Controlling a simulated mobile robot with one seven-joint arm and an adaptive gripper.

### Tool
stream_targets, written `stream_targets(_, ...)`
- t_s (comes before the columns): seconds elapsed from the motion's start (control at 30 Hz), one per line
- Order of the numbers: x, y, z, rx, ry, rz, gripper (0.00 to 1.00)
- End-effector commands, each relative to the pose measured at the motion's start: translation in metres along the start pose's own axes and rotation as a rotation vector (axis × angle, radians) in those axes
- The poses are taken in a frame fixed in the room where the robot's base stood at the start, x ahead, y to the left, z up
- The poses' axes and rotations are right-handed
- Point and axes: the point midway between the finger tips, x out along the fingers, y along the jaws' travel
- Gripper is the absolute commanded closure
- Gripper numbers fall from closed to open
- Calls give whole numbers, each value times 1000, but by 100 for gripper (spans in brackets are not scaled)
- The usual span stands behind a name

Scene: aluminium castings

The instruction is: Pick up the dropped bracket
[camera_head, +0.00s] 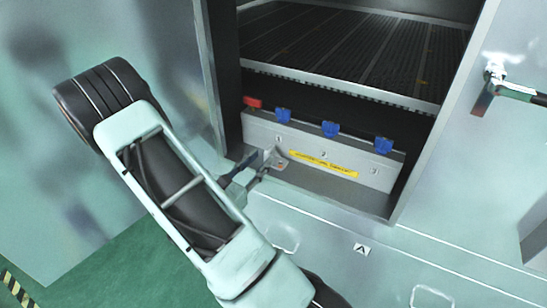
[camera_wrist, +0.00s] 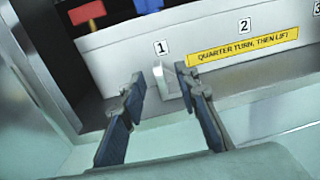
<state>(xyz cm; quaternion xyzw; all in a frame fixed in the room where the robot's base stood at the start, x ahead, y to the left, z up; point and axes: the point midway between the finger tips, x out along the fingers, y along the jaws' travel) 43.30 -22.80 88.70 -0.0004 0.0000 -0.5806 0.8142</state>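The bracket (camera_head: 279,162) is a small light-grey metal piece on the ledge at the left end of the cabinet opening, close to the panel's number 1. In the wrist view the bracket (camera_wrist: 161,84) shows as a pale upright plate between my fingertips. My gripper (camera_head: 262,166) reaches in from the left. In the wrist view my gripper (camera_wrist: 160,88) is open, with a dark finger on each side of the bracket. I cannot tell whether either finger touches it. Part of the bracket is hidden by the fingers.
Behind the ledge stands a grey panel (camera_head: 240,122) with numbers and a yellow label (camera_head: 323,164). One red latch (camera_head: 252,102) and blue latches (camera_head: 330,129) line its top. A slatted shelf (camera_head: 350,45) lies above. The cabinet's left frame (camera_head: 210,75) is close to my arm.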

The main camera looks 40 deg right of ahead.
Motion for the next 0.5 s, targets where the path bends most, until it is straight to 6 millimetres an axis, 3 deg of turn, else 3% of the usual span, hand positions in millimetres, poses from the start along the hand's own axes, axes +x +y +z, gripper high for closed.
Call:
stream_targets(0.33,44,1,-4,1,0,-5,71)
stream_targets(0.5,54,2,-4,1,0,-1,71)
